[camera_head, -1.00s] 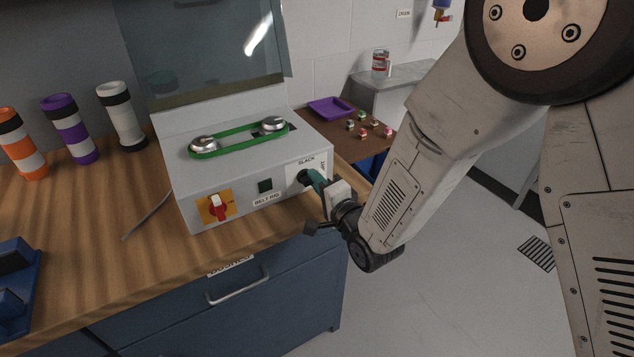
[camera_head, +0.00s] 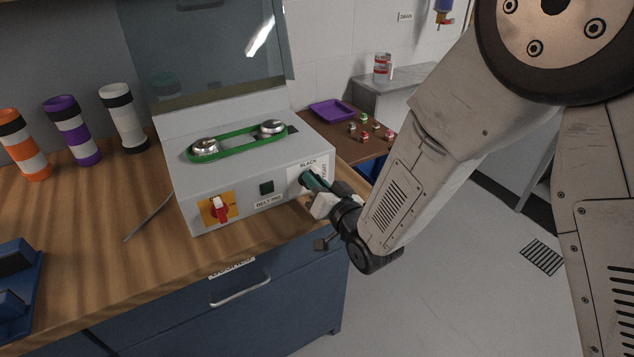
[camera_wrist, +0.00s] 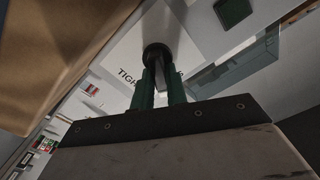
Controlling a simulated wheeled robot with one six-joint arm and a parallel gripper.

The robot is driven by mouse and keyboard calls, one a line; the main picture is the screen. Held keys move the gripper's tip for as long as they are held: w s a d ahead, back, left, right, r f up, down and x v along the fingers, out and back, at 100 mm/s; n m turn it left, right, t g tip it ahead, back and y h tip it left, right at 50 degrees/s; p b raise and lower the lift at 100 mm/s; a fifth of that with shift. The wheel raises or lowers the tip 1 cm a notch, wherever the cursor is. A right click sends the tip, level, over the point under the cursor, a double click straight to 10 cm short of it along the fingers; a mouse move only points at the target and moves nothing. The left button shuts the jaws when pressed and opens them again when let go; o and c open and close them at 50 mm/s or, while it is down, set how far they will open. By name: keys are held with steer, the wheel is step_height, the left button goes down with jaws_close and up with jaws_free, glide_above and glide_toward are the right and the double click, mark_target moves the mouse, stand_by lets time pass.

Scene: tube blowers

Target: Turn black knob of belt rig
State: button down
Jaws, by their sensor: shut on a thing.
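The belt rig (camera_head: 218,178) is a light grey box on the wooden bench, with a green belt (camera_head: 238,143) around two silver pulleys on top. Its black knob (camera_head: 305,178) is on the right of the front face, by a label reading "SLACK" and partly hidden by my gripper. My gripper (camera_head: 318,184) reaches it from the right with green fingers. In the wrist view, the green fingers of my gripper (camera_wrist: 160,84) are closed on the round black knob (camera_wrist: 157,53), beside the lettering "TIGH".
A red switch (camera_head: 220,208) on a yellow plate and a dark green square (camera_head: 266,188) are on the rig's front. Orange, purple and white banded cylinders stand at the left. A purple tray (camera_head: 331,110) lies on a brown surface behind. A clear screen stands above the rig.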

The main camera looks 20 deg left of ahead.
steer(key=n, duration=0.5)
steer(key=shift+s+a, duration=0.2)
steer(key=shift+s, duration=0.05)
steer(key=shift+n, duration=0.4)
steer(key=c, duration=1.4)
jaws_free()
steer(key=shift+r, duration=0.1)
steer(key=v, duration=0.8)
